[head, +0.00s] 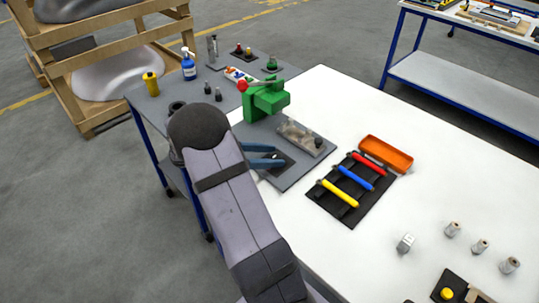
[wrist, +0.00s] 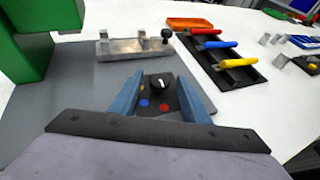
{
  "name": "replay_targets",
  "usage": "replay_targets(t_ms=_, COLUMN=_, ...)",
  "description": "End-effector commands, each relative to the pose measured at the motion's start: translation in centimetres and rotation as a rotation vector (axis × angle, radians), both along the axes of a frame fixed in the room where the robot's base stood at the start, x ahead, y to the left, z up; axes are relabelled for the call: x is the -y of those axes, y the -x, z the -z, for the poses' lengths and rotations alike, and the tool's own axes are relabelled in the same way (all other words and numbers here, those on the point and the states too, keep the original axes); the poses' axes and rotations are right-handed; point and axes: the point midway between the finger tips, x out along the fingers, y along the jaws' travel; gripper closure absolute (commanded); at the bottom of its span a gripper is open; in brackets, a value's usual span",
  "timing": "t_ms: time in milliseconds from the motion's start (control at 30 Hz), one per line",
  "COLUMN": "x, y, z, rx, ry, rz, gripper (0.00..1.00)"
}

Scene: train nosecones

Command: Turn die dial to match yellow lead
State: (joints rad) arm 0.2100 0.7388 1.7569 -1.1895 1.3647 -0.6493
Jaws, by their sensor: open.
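The die dial (wrist: 161,84) is a black knob with a white pointer mark on a dark plate (wrist: 174,98). Coloured dots lie around it: blue (wrist: 144,103), red (wrist: 163,107) and a small yellowish one (wrist: 142,87). The white mark faces roughly the far side. My gripper (wrist: 161,80) is open, its blue fingers on either side of the knob with gaps visible. In the head view my gripper (head: 284,155) is over the dark plate. I cannot make out a lead as such; a yellow-handled tool (head: 340,194) lies on a black holder.
A grey metal fixture (head: 299,138) with a black knob stands behind the plate. A green press (head: 264,100) stands at the left. The black holder (head: 330,208) also carries blue (head: 356,179) and red tools (head: 369,164), beside an orange tray (head: 386,153).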

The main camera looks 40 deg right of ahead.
Motion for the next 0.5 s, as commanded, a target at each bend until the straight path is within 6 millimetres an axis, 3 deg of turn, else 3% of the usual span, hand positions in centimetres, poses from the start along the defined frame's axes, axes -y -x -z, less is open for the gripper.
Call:
replay_targets(t_ms=33, x=0.00, y=0.00, z=0.01, rx=0.000, ry=0.000, rz=0.000, gripper=0.65)
replay_targets(t_ms=167, x=-0.02, y=0.00, z=0.01, rx=0.000, ry=0.000, rz=0.000, gripper=0.96)
replay_targets(t_ms=500, x=0.00, y=-0.08, z=0.02, rx=0.000, ry=-0.001, rz=0.027, gripper=0.96)
